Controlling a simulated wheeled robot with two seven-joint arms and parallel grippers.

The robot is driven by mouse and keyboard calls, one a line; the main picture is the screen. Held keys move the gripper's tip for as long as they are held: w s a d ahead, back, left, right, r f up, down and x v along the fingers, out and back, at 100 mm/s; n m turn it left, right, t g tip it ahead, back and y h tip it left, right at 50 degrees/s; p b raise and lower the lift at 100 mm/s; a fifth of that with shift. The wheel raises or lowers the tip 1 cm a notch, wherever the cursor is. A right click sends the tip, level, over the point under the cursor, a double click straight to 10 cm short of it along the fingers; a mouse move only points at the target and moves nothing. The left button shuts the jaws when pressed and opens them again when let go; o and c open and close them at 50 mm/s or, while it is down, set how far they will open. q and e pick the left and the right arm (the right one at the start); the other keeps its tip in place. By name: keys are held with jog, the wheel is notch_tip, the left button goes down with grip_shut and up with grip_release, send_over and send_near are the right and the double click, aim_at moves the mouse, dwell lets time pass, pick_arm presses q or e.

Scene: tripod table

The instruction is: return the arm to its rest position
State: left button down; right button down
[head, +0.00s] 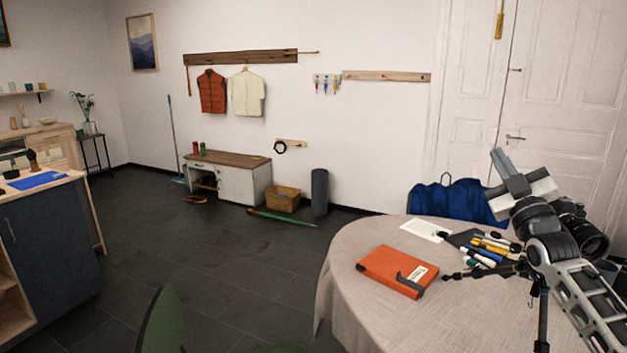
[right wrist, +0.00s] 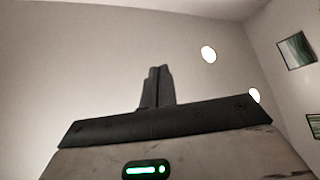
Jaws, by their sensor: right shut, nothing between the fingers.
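My right gripper (head: 502,162) is raised above the right side of the round table (head: 345,262), with its fingers pointing up. It is shut and empty. In the right wrist view, its closed fingers (right wrist: 158,86) stand together against a bare wall and ceiling. My right arm comes in from the lower right of the head view and hides part of the table and what lies behind it. My left gripper is not in view.

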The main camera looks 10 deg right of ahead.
jog(key=w+d+f+m+g+h, duration=0.2)
jog(key=d+f+m+g+h, duration=0.35)
jog(key=f, duration=0.45)
jog(key=s+a+f+n+g+y, duration=0.1)
jog(key=s+a+f+g+y, duration=0.15)
jog(key=a+f, duration=0.6)
jog(key=s+a+f+n+g+y, duration=0.15)
jog(key=s+a+f, duration=0.3)
jog(key=f, duration=0.65)
jog(key=s+a+f+g+y, duration=0.2)
jog(key=s+a+f+y, duration=0.1)
jog(key=s+a+f, duration=0.8)
jog(key=s+a+f+m+g+y, duration=0.1)
jog(key=s+a+f, duration=0.1)
jog(key=s+a, duration=0.3)
jog(key=s+a+f+m+g+y, duration=0.1)
jog(key=s+a, duration=0.4)
jog(key=s, duration=0.7)
notch_tip(320, 180, down, 2)
jog(key=shift+a+f+g, duration=0.15)
jog(key=shift+a+g, duration=0.25)
jog(key=shift+g, duration=0.05)
